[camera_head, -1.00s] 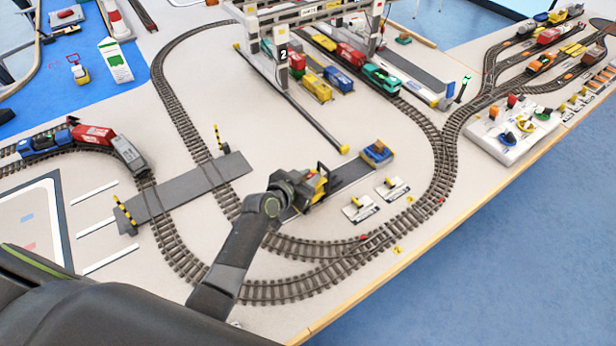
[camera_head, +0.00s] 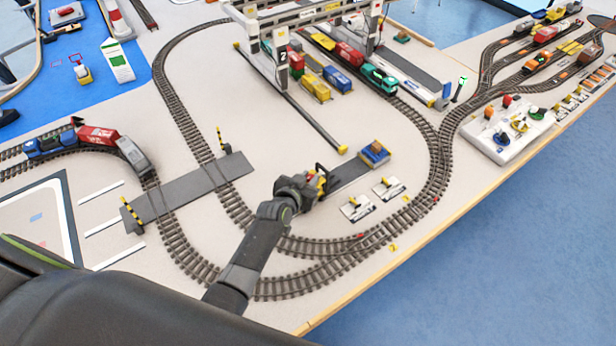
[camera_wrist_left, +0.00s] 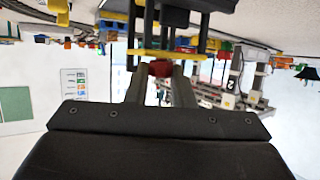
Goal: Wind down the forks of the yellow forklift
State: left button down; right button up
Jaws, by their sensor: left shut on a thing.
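The yellow forklift (camera_head: 322,181) stands on a dark strip at the middle of the table, mostly hidden behind my left gripper (camera_head: 308,188). In the left wrist view, the forklift shows a yellow bar (camera_wrist_left: 185,56) and dark upright posts. My left gripper (camera_wrist_left: 160,84) is shut on a small red knob (camera_wrist_left: 160,69) just below that bar in the picture. The height of the forks cannot be made out. My right gripper is not in view.
Curved track (camera_head: 310,285) runs along the near side. A gantry crane (camera_head: 283,60) stands behind, with a yellow-tipped rail (camera_head: 325,137). A control panel (camera_head: 510,132) is at the right edge.

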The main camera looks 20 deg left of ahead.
pick_arm(q)
jog(key=c, duration=1.2)
grip_release()
jog(key=shift+c, duration=0.2)
jog(key=b+v, duration=0.2)
jog(key=v, duration=1.5)
jog(key=shift+s+b, duration=0.15)
jog(key=shift+b, duration=0.15)
jog(key=shift+a, duration=0.1)
